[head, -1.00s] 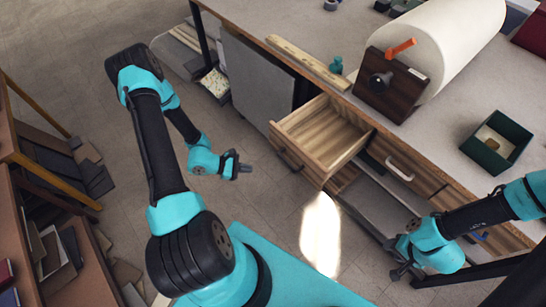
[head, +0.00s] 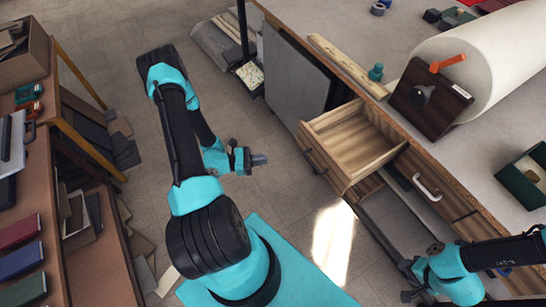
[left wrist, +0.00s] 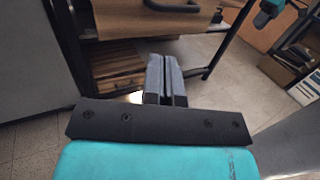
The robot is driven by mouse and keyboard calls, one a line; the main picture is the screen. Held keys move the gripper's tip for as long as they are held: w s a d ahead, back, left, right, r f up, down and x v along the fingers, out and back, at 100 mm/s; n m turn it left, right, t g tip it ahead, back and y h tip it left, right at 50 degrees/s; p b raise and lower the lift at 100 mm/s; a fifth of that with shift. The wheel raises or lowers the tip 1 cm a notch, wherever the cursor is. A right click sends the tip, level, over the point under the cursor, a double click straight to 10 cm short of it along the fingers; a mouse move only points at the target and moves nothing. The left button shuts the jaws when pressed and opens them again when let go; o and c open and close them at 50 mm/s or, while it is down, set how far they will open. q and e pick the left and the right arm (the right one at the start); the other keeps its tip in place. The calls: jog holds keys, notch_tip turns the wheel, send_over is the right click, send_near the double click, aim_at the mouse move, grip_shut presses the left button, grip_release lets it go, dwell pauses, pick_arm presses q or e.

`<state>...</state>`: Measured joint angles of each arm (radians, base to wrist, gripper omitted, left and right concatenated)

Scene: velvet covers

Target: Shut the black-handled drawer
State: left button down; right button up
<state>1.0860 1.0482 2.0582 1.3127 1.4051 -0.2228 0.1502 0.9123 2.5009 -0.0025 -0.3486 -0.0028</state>
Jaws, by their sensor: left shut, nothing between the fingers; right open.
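The open wooden drawer (head: 356,147) sticks out from the left end of the workbench, and its inside looks empty. Its dark handle (head: 312,160) shows on the front face. In the left wrist view the black handle (left wrist: 172,7) is at the top edge, on the wooden drawer front (left wrist: 120,18). My left gripper (head: 259,160) is shut and empty, to the left of the drawer front and apart from it. Its closed fingers (left wrist: 165,80) appear below the handle in the wrist view. My right gripper (head: 408,282) is open, low at the bench's front, right of the drawer.
A drawer with a white handle (head: 427,187) sits flush to the right. On the bench are a paper roll (head: 485,65) with a dark wooden holder, a wooden strip (head: 345,62) and a green box (head: 526,178). A cluttered shelf (head: 75,255) stands at left. Floor between is clear.

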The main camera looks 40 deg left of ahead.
pick_arm(q)
jog(key=f+x, duration=0.1)
jog(key=x, duration=1.2)
jog(key=shift+r, duration=0.45)
jog(key=shift+w, duration=0.1)
